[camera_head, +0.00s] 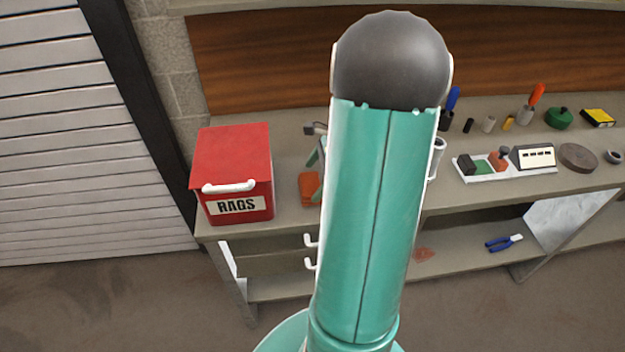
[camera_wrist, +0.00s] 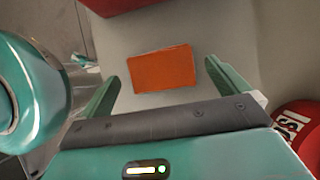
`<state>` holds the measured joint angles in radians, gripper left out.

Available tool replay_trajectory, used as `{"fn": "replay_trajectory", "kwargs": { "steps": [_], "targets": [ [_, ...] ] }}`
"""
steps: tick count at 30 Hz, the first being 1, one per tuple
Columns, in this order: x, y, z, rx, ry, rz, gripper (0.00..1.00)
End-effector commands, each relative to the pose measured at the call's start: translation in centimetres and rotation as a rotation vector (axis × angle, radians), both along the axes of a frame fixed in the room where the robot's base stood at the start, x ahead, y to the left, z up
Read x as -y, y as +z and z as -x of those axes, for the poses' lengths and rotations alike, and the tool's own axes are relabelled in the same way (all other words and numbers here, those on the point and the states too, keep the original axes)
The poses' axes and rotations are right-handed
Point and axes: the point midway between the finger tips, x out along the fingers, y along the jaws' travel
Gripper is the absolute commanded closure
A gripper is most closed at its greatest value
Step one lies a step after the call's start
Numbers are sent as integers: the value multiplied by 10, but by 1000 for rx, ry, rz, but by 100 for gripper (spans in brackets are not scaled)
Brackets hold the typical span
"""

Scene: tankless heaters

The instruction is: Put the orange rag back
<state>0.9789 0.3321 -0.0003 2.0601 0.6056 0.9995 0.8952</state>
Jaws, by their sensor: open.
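The orange rag (camera_head: 310,187) lies on the bench top just right of the red RAGS box, partly hidden by my arm in the head view. In the wrist view the rag (camera_wrist: 163,70) is a flat orange rectangle. My gripper (camera_wrist: 167,66) is open, with its two green fingers on either side of the rag; I cannot tell how far above the bench they are. The red box (camera_head: 232,170) has a closed lid with a white handle and a RAGS label. A red edge at the top of the wrist view appears to be this box (camera_wrist: 112,4).
A red round thing with white lettering (camera_wrist: 297,125) stands close right of my gripper. A tray of small parts (camera_head: 505,164), a green pot (camera_head: 559,118) and other items occupy the bench's right side. Blue-handled pliers (camera_head: 500,244) lie on the lower shelf.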

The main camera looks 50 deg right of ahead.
Motion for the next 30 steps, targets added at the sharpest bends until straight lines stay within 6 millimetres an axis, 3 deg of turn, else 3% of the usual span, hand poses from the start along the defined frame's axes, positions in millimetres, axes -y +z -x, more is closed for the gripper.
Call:
{"fn": "replay_trajectory", "kwargs": {
  "steps": [12,22,26,30],
  "targets": [
    [33,74,27,2,-1,3,0],
    [38,88,33,0,1,1,0],
    [29,93,27,8,44,23,0],
    [-9,110,12,39,221,118,0]
  ]
}}
